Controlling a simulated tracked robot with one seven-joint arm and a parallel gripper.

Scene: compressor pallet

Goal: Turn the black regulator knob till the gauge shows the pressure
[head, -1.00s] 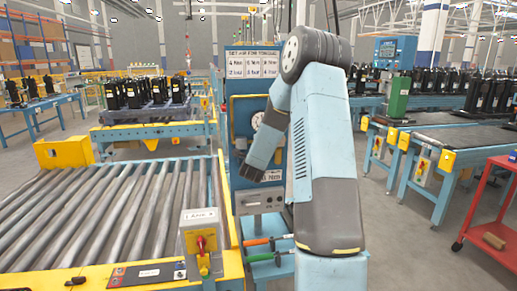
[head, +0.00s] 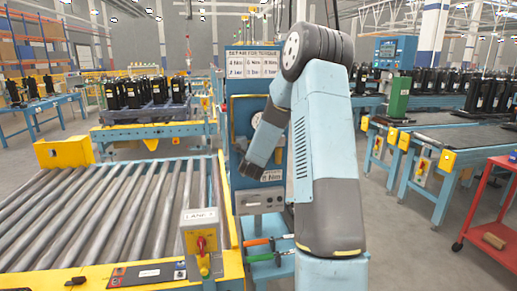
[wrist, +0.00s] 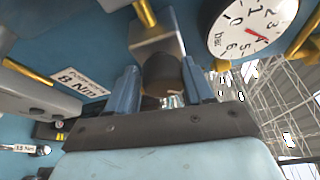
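The black regulator knob (wrist: 163,75) sits under a grey metal block in the wrist view, with a small pale mark on its lower edge. My gripper (wrist: 160,78) has one blue finger on each side of the knob, with a narrow gap on the left; contact on the right is unclear. The white gauge (wrist: 252,28) is up and to the right, marked in bar, its red needle near the 4; the exact reading is hard to tell. In the head view my gripper (head: 246,174) is at the blue panel (head: 234,150), and my arm hides the knob.
A card reading 8 Nm (wrist: 80,80) is on the panel, left of the knob. Brass pipes (wrist: 145,12) run close by. A sign with several cards (head: 252,64) tops the panel. A roller conveyor (head: 110,210) stands left, a red cart (head: 490,210) right.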

